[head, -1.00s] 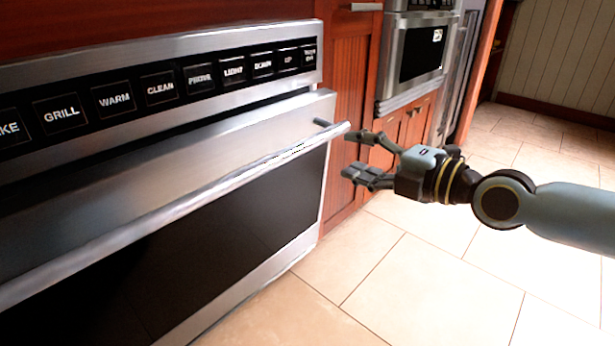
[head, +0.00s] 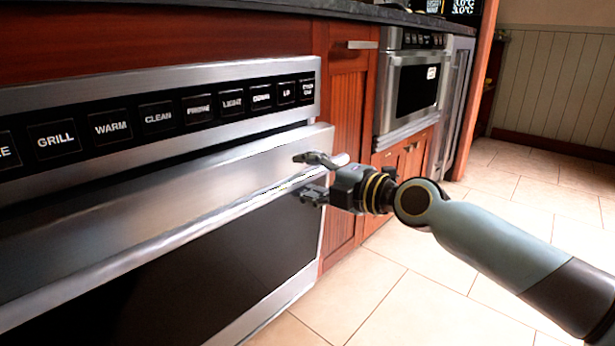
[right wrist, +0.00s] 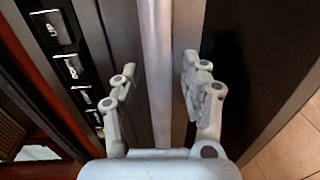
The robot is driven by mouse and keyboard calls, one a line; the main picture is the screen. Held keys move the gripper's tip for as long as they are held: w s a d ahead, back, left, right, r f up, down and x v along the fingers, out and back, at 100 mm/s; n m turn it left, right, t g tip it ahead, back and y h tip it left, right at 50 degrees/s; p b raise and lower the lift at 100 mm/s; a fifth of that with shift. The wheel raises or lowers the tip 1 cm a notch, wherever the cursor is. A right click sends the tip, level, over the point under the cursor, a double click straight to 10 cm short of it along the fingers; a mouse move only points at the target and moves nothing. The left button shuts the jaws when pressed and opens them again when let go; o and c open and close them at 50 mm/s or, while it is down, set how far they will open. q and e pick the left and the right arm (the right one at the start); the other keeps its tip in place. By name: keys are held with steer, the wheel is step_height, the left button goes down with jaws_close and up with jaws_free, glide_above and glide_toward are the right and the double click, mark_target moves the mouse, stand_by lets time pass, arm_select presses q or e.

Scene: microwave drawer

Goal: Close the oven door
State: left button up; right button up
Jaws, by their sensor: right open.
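The oven door (head: 190,275) is a steel-framed front with a dark window, below a row of labelled buttons (head: 158,117). Its top edge stands out a little from the panel, so it is slightly open. A long steel handle (head: 200,208) runs across it, and it also shows in the right wrist view (right wrist: 158,70). My right gripper (head: 308,177) is open at the handle's right end. In the right wrist view its fingers (right wrist: 155,92) are on either side of the handle, with gaps visible. My left gripper is not in view.
Red wooden cabinets (head: 345,125) stand right of the oven. A second steel appliance (head: 412,85) is farther back. The tiled floor (head: 390,300) to the right is clear.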

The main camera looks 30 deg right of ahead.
jaws_close()
stand_by(0.4)
stand_by(0.4)
